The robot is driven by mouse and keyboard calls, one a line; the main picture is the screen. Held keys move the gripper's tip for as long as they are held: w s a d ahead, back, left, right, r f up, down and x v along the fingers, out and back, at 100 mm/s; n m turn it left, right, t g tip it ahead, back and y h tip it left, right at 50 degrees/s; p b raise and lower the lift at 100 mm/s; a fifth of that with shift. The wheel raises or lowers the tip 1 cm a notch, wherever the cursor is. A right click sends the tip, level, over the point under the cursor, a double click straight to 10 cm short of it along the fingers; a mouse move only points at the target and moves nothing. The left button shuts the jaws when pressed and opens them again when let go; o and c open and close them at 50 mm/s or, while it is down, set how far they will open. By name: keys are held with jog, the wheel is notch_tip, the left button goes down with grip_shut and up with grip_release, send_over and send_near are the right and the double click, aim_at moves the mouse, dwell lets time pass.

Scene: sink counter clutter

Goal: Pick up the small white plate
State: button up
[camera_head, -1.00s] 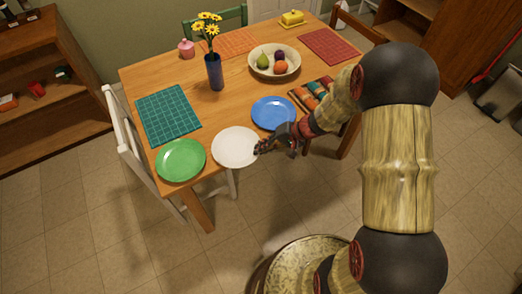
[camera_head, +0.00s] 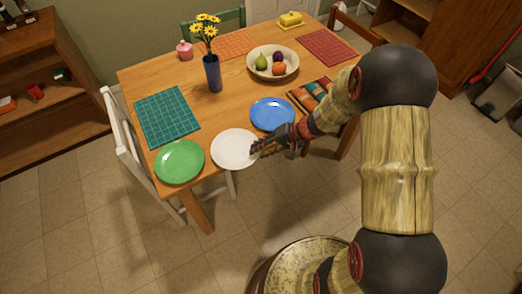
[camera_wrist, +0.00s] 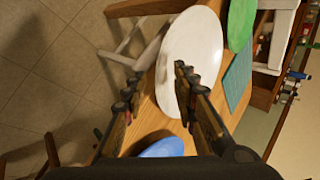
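The small white plate (camera_head: 234,149) lies at the near edge of the wooden table, between the green plate (camera_head: 180,161) and the blue plate (camera_head: 272,114). My gripper (camera_head: 257,149) is at the white plate's right rim in the head view. In the wrist view my gripper (camera_wrist: 158,76) is open. One finger overlaps the white plate (camera_wrist: 192,45) and the other is outside its rim, with the rim showing between them. I cannot tell whether either finger touches the plate.
The wooden table (camera_head: 225,108) also holds a blue vase with yellow flowers (camera_head: 212,72), a fruit bowl (camera_head: 273,63), a teal placemat (camera_head: 167,117) and a striped cloth (camera_head: 309,95). A white chair (camera_head: 137,150) stands at the left edge. Floor is clear in front.

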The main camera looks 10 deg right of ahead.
jog(key=v, duration=1.2)
jog(key=shift+s, duration=0.1)
jog(key=shift+c, duration=0.3)
